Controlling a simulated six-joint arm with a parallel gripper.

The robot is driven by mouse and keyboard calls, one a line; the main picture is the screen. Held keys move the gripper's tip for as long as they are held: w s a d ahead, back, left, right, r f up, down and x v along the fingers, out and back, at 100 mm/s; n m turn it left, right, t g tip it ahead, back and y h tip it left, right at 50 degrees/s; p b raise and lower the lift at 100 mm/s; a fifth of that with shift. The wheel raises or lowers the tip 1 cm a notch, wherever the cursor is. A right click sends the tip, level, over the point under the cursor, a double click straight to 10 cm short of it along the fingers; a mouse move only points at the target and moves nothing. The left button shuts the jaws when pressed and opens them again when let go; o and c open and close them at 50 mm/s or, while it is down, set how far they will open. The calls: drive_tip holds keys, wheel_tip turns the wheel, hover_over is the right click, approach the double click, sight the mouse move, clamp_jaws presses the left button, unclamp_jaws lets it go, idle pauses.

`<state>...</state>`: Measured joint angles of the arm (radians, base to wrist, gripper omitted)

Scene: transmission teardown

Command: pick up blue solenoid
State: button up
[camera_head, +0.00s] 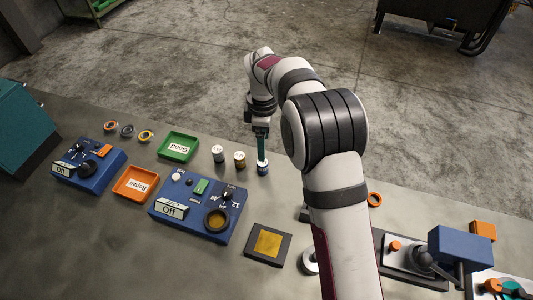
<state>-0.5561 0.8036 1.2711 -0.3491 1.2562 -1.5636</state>
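The blue solenoid (263,169) is a small upright cylinder with a blue lower band, on the bench right of two similar small cylinders. My gripper (262,159) points down directly above it, with its green fingertips at or just over the solenoid's top. From this view the fingers overlap in one narrow strip. I cannot tell whether they are open or shut, or whether they touch the solenoid.
Further left are the green Good tray (178,147) and orange Repair tray (136,184). A blue test box (198,206) and a dark square pad (268,244) lie nearer.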

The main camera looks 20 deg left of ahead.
sight(263, 165)
wheel_tip(263, 165, down, 11)
drive_tip(key=shift+s+a+r, duration=0.1)
drive_tip(key=shift+a, duration=0.05)
clamp_jaws()
idle(0.4)
